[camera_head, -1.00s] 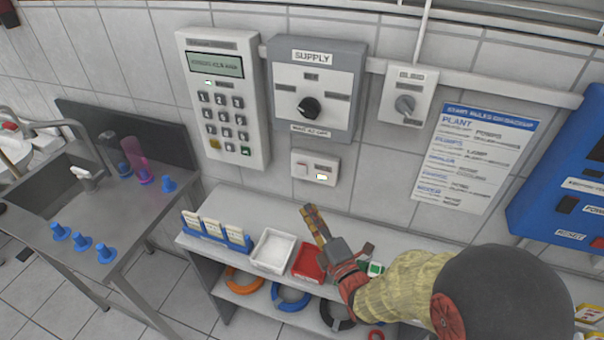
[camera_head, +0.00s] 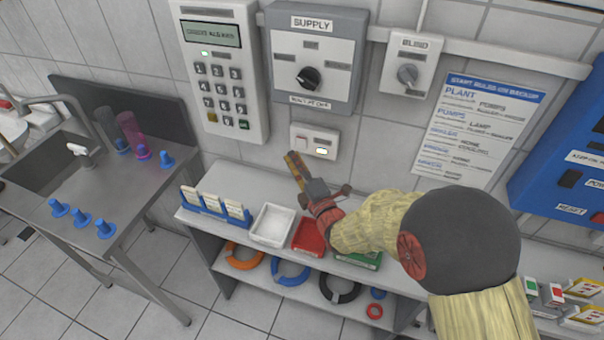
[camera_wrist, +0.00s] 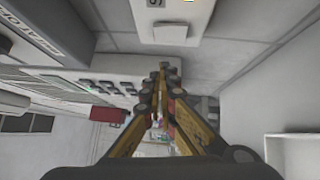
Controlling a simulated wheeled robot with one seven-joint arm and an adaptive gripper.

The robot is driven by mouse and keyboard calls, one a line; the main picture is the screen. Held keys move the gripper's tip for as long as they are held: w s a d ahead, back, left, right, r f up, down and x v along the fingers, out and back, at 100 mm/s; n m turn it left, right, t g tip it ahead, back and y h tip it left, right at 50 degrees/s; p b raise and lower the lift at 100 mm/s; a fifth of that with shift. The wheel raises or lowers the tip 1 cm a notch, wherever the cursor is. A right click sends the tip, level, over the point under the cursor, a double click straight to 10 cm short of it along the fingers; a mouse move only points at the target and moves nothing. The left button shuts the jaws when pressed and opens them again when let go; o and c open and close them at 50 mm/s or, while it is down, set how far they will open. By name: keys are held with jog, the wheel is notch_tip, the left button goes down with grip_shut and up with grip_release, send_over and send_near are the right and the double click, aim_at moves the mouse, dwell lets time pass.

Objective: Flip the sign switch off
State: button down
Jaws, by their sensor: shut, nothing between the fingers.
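A small white switch box (camera_head: 315,142) is on the tiled wall under the SUPPLY panel. It has a pale rocker (camera_head: 302,140) on its left and a small lit window (camera_head: 321,151) at its lower right. Whether it is the sign switch cannot be read from its label. My gripper (camera_head: 291,158) is shut and empty, its fingers pointing up, just below and left of the box in the picture. In the wrist view the shut fingertips (camera_wrist: 163,68) sit below the box's rocker (camera_wrist: 176,33), with a visible gap. The box is cut off at the top there.
Below is a shelf unit with a white tray (camera_head: 253,233), a red tray (camera_head: 309,236) and card holders (camera_head: 216,213).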

aim_at(300, 148)
jog(key=w, duration=0.1)
jog(key=w+d, duration=0.1)
jog(key=w, duration=0.1)
jog(key=shift+w+d+r, duration=0.2)
jog(key=shift+d+r, duration=0.05)
jog(key=shift+d, duration=0.05)
jog(key=shift+b, duration=0.3)
jog(key=shift+w+d+r+b, duration=0.15)
jog(key=shift+w+b, duration=0.3)
jog(key=shift+b, duration=0.4)
jog(key=shift+s+p, duration=0.15)
jog(key=shift+p, duration=0.15)
